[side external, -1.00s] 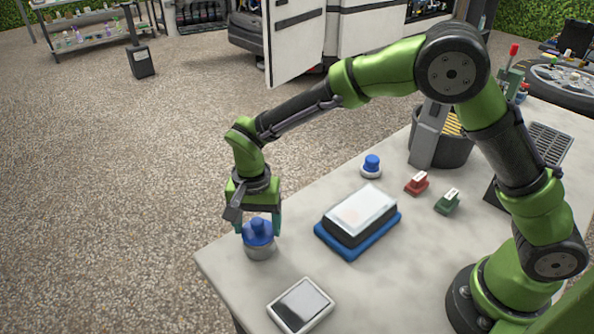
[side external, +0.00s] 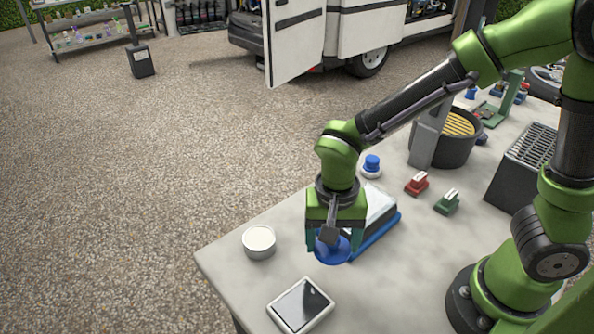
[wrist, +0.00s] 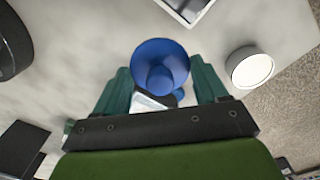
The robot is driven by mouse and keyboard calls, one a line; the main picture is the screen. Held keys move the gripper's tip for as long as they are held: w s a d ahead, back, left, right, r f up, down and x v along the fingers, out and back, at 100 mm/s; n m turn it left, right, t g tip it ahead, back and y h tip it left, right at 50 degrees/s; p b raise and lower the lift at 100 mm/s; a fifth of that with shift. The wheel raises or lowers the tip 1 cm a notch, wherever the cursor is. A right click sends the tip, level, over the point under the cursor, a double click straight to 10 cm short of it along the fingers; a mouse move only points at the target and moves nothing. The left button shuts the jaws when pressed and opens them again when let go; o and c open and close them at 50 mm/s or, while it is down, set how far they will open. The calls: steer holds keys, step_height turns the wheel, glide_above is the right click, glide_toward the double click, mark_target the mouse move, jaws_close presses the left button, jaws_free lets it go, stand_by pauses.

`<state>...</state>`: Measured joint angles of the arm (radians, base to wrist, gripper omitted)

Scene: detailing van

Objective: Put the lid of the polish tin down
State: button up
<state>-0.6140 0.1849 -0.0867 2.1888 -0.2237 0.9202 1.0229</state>
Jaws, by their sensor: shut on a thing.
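The blue lid (side external: 332,251) with its knob is between the fingers of my gripper (side external: 334,238), which is shut on it. In the wrist view the lid (wrist: 160,52) shows as a blue disc between the two green fingers (wrist: 161,88). The polish tin (side external: 259,247) stands open on the table to the left of my gripper, with pale contents showing. It also shows at the right in the wrist view (wrist: 250,68). The lid is apart from the tin. I cannot tell how high it is above the table.
A blue-edged tray (side external: 377,238) with a pale-topped block stands just behind and right of my gripper, partly hidden by it. A white-framed tablet (side external: 301,304) lies in front. A blue-topped knob (side external: 372,165), red block (side external: 417,184) and green block (side external: 447,202) stand farther back.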

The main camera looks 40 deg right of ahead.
steer(key=a+f, duration=0.1)
steer(key=a, duration=0.1)
steer(key=w+a+f, duration=0.1)
steer(key=a, duration=0.2)
steer(key=a+f, duration=0.1)
steer(key=a, duration=0.1)
steer(key=shift+w+a, duration=0.25)
steer(key=shift+w, duration=0.15)
glide_above(216, 276)
steer(key=shift+f, duration=2.3)
steer(key=shift+f, duration=0.15)
steer(key=o, duration=1)
